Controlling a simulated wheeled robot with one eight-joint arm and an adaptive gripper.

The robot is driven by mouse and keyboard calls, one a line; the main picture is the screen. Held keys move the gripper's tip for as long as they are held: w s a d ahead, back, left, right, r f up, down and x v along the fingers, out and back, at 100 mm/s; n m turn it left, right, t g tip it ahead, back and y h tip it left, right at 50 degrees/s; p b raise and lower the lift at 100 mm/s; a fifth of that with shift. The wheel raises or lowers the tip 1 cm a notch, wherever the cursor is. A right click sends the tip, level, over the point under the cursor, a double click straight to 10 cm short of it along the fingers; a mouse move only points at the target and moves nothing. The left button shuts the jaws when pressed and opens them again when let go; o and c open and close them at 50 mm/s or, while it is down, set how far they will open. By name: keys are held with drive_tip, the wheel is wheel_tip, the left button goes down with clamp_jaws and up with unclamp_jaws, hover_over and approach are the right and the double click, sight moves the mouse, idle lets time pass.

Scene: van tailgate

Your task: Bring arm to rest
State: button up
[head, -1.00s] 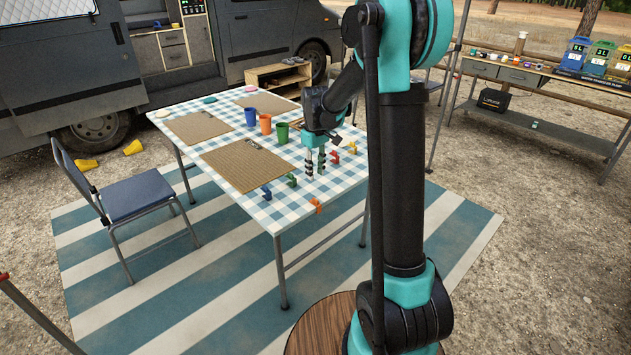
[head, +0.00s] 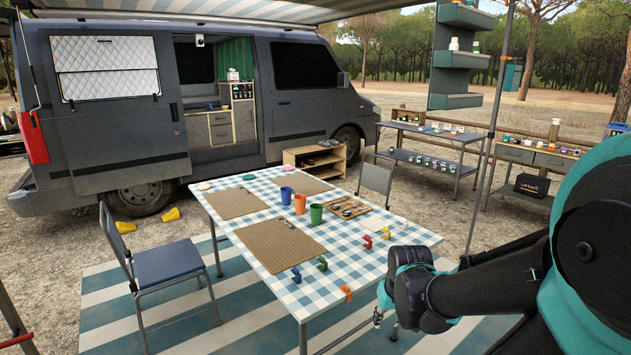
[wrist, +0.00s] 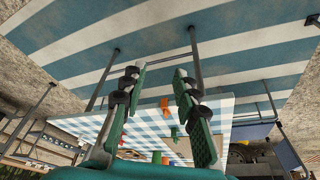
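My gripper (head: 378,318) is beyond the table's front right corner in the head view, low and beside the tabletop rather than over it.
A blue chair (head: 168,262) stands left. An awning pole (head: 490,130) rises behind my arm.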

drive_tip(key=s, duration=0.1)
drive_tip(key=s+f, duration=0.1)
drive_tip(key=s, duration=0.1)
drive_tip(key=shift+s+d+f+m, duration=0.15)
drive_tip(key=shift+d+f+m, duration=0.15)
drive_tip(key=shift+m, duration=0.1)
